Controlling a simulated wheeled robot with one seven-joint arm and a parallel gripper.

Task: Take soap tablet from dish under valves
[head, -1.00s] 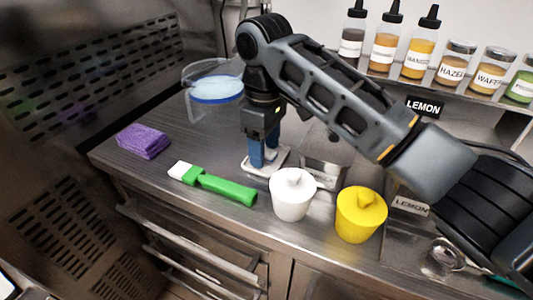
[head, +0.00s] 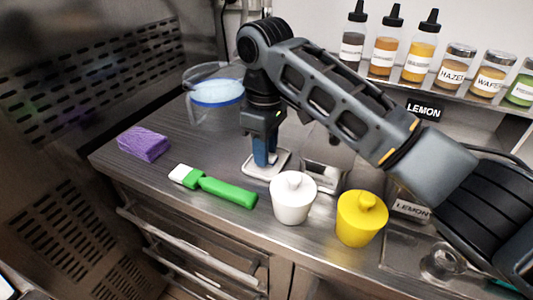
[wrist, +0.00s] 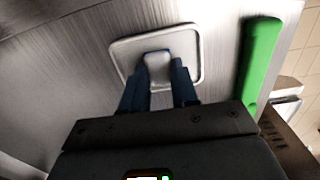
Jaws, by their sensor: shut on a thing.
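The soap dish (head: 252,171) is a shallow whitish tray with a raised rim, lying flat on the steel counter. In the wrist view its rim (wrist: 122,45) surrounds the pale soap tablet (wrist: 158,68). My gripper (head: 265,158) points straight down over the dish with its blue fingers low. In the wrist view the gripper (wrist: 158,85) has one finger on each side of the tablet and is shut on it. The tablet still appears within the dish outline; I cannot tell whether it touches the bottom. In the head view the fingers hide the tablet.
A white lidded pot (head: 292,200) and a yellow one (head: 360,218) stand in front right of the dish. A clear jug (head: 214,95) stands behind. Bare counter (head: 195,150) lies left of the dish.

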